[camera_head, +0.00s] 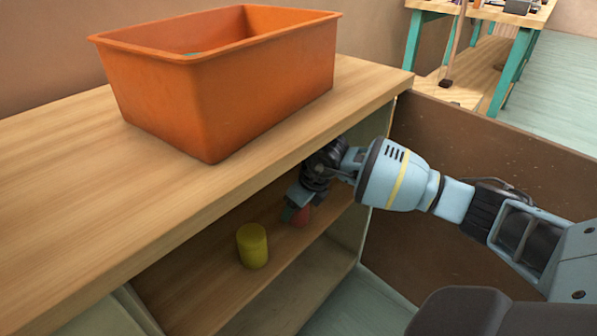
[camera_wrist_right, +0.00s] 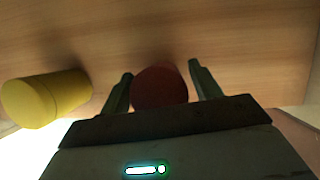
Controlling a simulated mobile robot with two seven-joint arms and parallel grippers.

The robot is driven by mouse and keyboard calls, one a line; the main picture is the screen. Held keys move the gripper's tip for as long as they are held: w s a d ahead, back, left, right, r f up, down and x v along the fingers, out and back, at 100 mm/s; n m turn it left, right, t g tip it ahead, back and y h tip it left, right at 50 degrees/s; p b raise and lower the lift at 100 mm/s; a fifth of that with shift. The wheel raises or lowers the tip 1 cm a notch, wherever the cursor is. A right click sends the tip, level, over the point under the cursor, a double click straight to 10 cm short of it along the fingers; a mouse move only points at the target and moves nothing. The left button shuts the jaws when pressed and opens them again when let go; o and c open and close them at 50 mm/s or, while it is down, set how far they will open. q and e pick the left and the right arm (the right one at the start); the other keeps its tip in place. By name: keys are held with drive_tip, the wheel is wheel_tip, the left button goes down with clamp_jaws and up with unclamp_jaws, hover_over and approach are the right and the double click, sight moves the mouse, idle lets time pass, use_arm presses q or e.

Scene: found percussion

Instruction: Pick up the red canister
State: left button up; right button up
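The red canister (camera_head: 301,217) stands on the cabinet's inner shelf, partly hidden behind my right gripper (camera_head: 296,208). In the right wrist view the canister (camera_wrist_right: 160,88) looks dark red and sits between the two fingers of my right gripper (camera_wrist_right: 162,88). The fingers are spread, with a small gap on the right side; on the left the finger is very near the canister, and I cannot tell whether it touches. My left gripper is not in view.
A yellow canister (camera_head: 252,246) stands on the same shelf to the left; it also shows in the right wrist view (camera_wrist_right: 45,97). An orange bin (camera_head: 225,85) sits on the cabinet top (camera_head: 60,190), above the shelf.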

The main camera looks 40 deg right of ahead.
drive_tip(key=c, duration=0.8)
drive_tip(key=shift+c, duration=0.2)
